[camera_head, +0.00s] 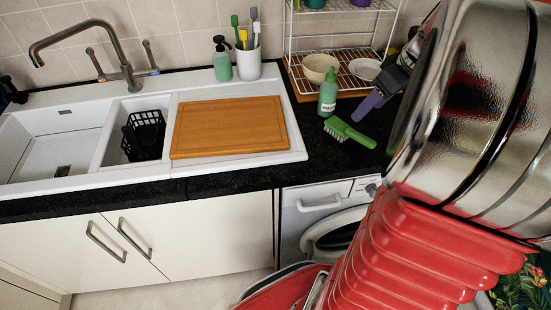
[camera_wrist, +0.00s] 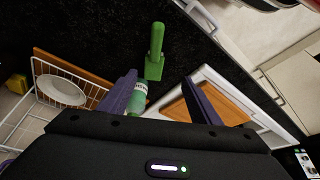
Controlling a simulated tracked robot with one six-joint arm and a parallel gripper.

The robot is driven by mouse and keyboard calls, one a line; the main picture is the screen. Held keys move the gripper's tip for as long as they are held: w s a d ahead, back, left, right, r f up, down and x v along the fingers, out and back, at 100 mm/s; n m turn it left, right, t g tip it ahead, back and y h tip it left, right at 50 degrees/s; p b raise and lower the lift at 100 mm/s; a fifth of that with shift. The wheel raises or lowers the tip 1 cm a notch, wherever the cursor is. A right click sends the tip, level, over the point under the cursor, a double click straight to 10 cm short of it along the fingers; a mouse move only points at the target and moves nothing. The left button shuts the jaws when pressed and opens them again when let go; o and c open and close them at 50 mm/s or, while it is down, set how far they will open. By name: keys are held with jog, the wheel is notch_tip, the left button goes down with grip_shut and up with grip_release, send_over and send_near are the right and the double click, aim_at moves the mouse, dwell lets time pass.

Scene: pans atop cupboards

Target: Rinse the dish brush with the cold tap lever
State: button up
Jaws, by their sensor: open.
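The green dish brush (camera_head: 350,132) lies on the black counter right of the sink, bristles to the left and handle to the right. It also shows in the wrist view (camera_wrist: 155,50), ahead of the gap between my fingers. My gripper (camera_head: 362,110) is open and empty over the counter; its purple fingers flank the gap in the wrist view (camera_wrist: 158,78). The grey tap (camera_head: 125,65) stands behind the sink, its spout over the left basin (camera_head: 50,145). Its right lever (camera_head: 150,54) has a blue mark, the cold one. The left lever (camera_head: 95,62) has a red mark.
A green bottle (camera_head: 327,95) stands close to the brush and my fingers. The dish rack (camera_head: 345,70) is behind it. A wooden board (camera_head: 230,127) covers the drainer, and a black basket (camera_head: 145,135) sits in the small basin. A soap dispenser (camera_head: 222,62) and brush cup (camera_head: 248,62) stand behind.

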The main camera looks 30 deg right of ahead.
jog(key=a+r+m, duration=0.1)
jog(key=a+r, duration=0.1)
jog(key=a, duration=1.7)
jog(key=s+a+f, duration=0.1)
jog(key=s+a, duration=0.2)
jog(key=a, duration=0.3)
jog(key=s+a+f+m+t, duration=0.1)
jog(key=s+a, duration=0.2)
jog(key=a, duration=0.4)
jog(key=shift+a+h, duration=0.25)
jog(key=shift+h, duration=0.15)
jog(key=shift+f, duration=0.1)
jog(key=shift+c, duration=0.4)
